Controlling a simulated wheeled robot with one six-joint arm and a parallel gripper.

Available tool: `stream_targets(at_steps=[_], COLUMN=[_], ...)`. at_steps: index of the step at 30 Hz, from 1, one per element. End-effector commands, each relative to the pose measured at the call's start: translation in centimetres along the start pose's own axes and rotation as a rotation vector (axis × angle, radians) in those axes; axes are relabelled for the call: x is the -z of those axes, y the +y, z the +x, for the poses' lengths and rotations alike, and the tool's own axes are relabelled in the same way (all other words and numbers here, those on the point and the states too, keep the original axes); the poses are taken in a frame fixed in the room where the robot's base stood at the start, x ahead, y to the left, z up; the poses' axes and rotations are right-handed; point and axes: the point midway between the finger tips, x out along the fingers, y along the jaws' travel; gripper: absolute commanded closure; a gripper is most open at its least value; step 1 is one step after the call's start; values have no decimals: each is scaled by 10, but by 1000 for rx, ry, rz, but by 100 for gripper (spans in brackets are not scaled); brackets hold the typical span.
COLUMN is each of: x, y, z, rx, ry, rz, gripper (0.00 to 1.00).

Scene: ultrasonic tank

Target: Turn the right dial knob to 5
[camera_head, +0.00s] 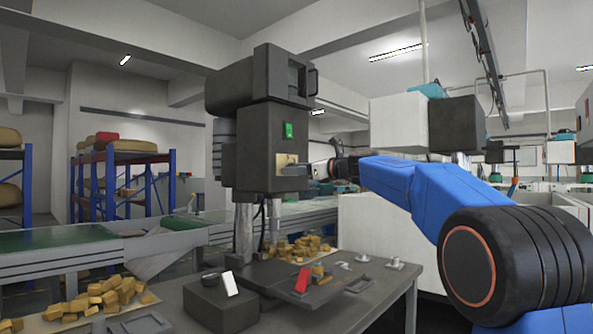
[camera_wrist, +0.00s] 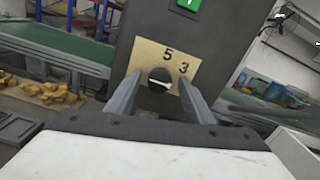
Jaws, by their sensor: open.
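A dark round dial knob (camera_wrist: 160,79) with a white mark sits on a tan plate (camera_wrist: 145,56) on the grey machine's face. The plate shows the numbers 5 and 3; 5 is above the knob and 3 is up and to its right. My gripper (camera_wrist: 164,84) is open in the wrist view, with one finger on each side of the knob. I cannot tell whether the fingers touch it. In the head view my gripper (camera_head: 312,170) reaches from the right to the plate (camera_head: 287,160), and the knob is hard to make out there.
A green switch (camera_head: 289,130) is above the plate on the machine (camera_head: 262,190). Below, a dark table (camera_head: 375,285) holds yellow blocks (camera_head: 300,246) and a box with a white tilted piece (camera_head: 229,284). A green conveyor (camera_head: 60,240) runs behind at left.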

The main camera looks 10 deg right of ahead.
Motion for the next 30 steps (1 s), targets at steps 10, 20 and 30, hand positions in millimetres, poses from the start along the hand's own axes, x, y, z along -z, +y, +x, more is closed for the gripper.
stream_targets(at_steps=[10, 20, 30], x=[0, 0, 0], y=[0, 0, 0], z=[0, 0, 0], rx=[0, 0, 0], ry=[0, 0, 0], rz=[0, -47, -280], gripper=[94, 93, 93])
